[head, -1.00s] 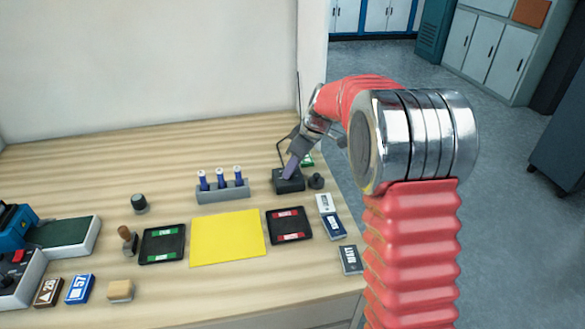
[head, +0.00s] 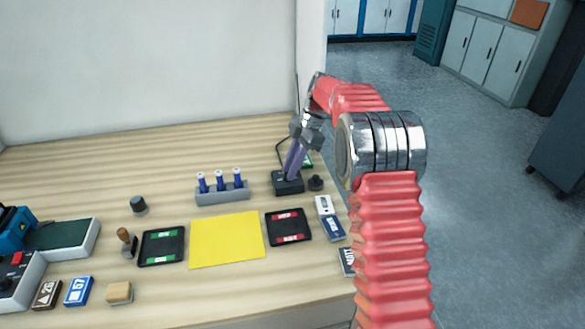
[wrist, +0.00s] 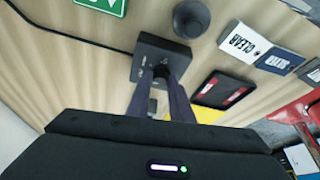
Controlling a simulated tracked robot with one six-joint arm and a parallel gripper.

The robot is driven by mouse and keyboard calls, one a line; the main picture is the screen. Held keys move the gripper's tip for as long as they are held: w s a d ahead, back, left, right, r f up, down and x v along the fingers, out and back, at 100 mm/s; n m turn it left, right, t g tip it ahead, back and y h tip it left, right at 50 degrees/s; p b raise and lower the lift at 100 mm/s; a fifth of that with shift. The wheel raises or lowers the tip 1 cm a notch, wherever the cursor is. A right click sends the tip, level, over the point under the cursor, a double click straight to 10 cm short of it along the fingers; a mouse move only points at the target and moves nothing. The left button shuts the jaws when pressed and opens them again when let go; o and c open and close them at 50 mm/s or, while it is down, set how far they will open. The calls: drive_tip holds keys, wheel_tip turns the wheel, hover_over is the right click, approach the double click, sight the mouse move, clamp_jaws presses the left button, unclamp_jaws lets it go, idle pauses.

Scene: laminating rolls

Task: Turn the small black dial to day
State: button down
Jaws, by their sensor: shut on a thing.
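A small black box (head: 287,187) stands at the back right of the wooden table, with a cable running from it. My gripper (head: 291,176) reaches down onto the top of this box. In the wrist view my two dark fingers (wrist: 162,80) close around a small black dial (wrist: 162,71) on the box's face (wrist: 150,52). The fingers hide most of the dial. Small white marks show on the box beside it, too small to read, so I cannot tell which setting the dial points to.
A dark round knob-like piece (head: 315,183) stands right of the box. A grey rack (head: 222,194) with blue-capped tubes stands to the left. A yellow sheet (head: 227,239), a black tray (head: 288,227) and labelled cards (head: 333,228) lie in front. The table's right edge is close.

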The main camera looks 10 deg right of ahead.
drive_tip(key=shift+w+n, duration=0.1)
drive_tip(key=shift+n, duration=0.5)
drive_tip(key=c, duration=1.6)
unclamp_jaws()
drive_tip(key=shift+r, duration=0.1)
drive_tip(key=shift+w+v, duration=0.15)
drive_tip(key=shift+v, duration=3.2)
drive_tip(key=shift+w+v, duration=0.2)
drive_tip(key=shift+v, duration=3.15)
drive_tip(key=shift+g, duration=0.3)
